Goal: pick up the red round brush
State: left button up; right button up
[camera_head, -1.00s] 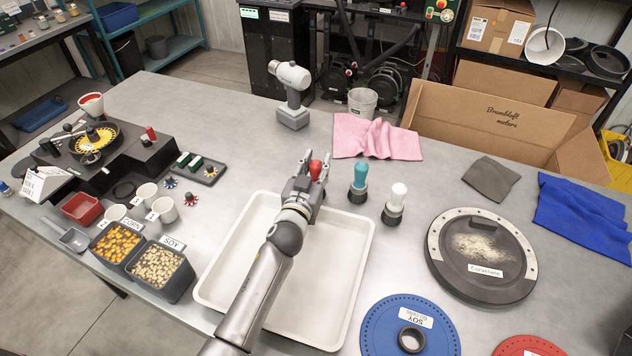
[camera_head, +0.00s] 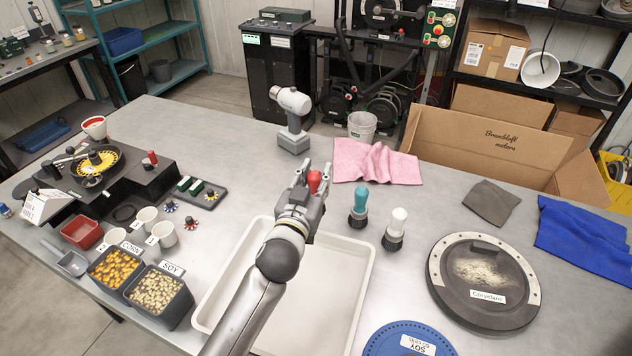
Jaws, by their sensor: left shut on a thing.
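The red round brush (camera_head: 315,181) shows only its red top, between the fingers of my left gripper (camera_head: 314,178). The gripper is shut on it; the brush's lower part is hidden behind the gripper. They are at the far edge of the white tray (camera_head: 368,268). I cannot tell whether the brush touches the table. A teal-handled brush (camera_head: 360,204) and a white-handled brush (camera_head: 396,226) stand upright to the right, apart from the gripper. My right gripper is not in view.
A pink cloth (camera_head: 375,162) lies behind the brushes and a grey drill (camera_head: 292,115) stands to its left. A dark round plate (camera_head: 483,280) lies to the right. Corn (camera_head: 115,268) and soy (camera_head: 160,293) bins stand to the left. The tray looks empty.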

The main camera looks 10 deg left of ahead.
pick_arm(q)
jog(key=s+d+r+b, duration=0.1)
jog(key=s+r, duration=0.3)
jog(key=s, duration=0.5)
jog(key=shift+s+d+r+b, duration=0.25)
jog(key=shift+s+r+b, duration=0.05)
jog(key=shift+r+b, duration=0.1)
